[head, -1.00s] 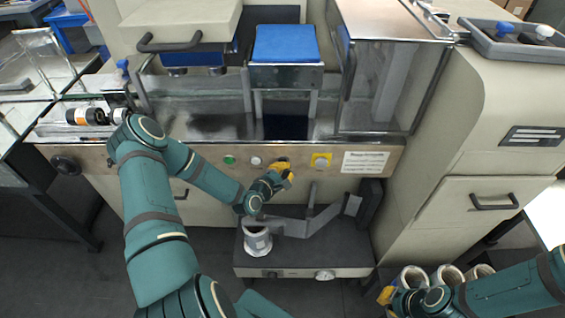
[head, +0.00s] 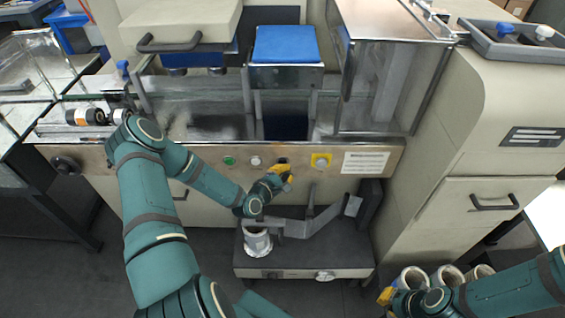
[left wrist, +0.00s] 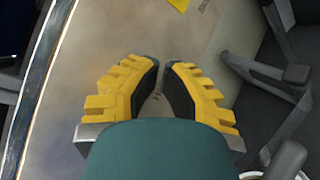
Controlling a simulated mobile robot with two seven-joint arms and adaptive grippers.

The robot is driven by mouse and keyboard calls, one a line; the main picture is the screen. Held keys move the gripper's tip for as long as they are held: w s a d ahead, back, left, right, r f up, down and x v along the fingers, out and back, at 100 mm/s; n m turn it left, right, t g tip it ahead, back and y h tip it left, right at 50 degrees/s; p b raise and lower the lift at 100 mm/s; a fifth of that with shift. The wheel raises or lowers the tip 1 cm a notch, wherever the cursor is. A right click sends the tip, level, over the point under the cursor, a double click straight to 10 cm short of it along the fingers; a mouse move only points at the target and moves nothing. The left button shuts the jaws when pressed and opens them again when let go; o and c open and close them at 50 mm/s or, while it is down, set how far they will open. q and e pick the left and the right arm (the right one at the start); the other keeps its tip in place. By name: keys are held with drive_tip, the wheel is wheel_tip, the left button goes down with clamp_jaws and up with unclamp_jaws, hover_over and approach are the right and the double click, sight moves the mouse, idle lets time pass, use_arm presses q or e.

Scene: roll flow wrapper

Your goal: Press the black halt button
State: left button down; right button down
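The control panel (head: 215,150) carries a row of buttons. A small dark button (head: 282,160), likely the black halt button, shows in the head view just above my left gripper, partly hidden by it. My left gripper (head: 286,178) is at the panel front just below that button; I cannot tell whether it touches. In the left wrist view its yellow-and-black fingers (left wrist: 162,64) are brought together with a narrow gap at the tips, empty, with panel lettering visible between them. My right gripper (head: 387,296) is low at the right; its opening is unclear.
Beside the dark button are a green button (head: 229,160), a white button (head: 255,160) and a yellow-plated button (head: 320,160). A white label (head: 365,162) is further right. Below stands a dark unit (head: 305,257) with a bracket and roll. Several rolls (head: 447,274) stand near my right gripper.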

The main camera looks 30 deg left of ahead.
use_arm(q)
drive_tip(key=shift+s+d, duration=0.1)
drive_tip(key=shift+s, duration=0.1)
drive_tip(key=shift+s+d+p, duration=0.1)
drive_tip(key=shift+s+d, duration=0.35)
drive_tip(key=shift+s, duration=0.25)
drive_tip(key=shift+s+d+p, duration=0.1)
drive_tip(key=shift+s+d, duration=0.3)
drive_tip(key=shift+s, duration=0.35)
drive_tip(key=shift+s+d+p, duration=0.1)
drive_tip(key=shift+s+d, duration=0.35)
drive_tip(key=shift+s, duration=0.25)
drive_tip(key=s+d+f+m+g+h, duration=0.1)
drive_tip(key=s+d+m+g+h, duration=0.15)
drive_tip(key=d+m, duration=0.3)
drive_tip(key=s+d+f+m+g+h, duration=0.1)
drive_tip(key=d+f+m+g, duration=0.2)
drive_tip(key=d, duration=0.4)
drive_tip(key=s+d+r+m+g, duration=0.2)
drive_tip(key=s+d+m+g, duration=0.5)
drive_tip(key=s+m, duration=0.5)
drive_tip(key=shift+s+d+r+m+g+y, duration=0.15)
drive_tip(key=shift+d+r+m+g+y, duration=0.15)
drive_tip(key=shift+g, duration=0.35)
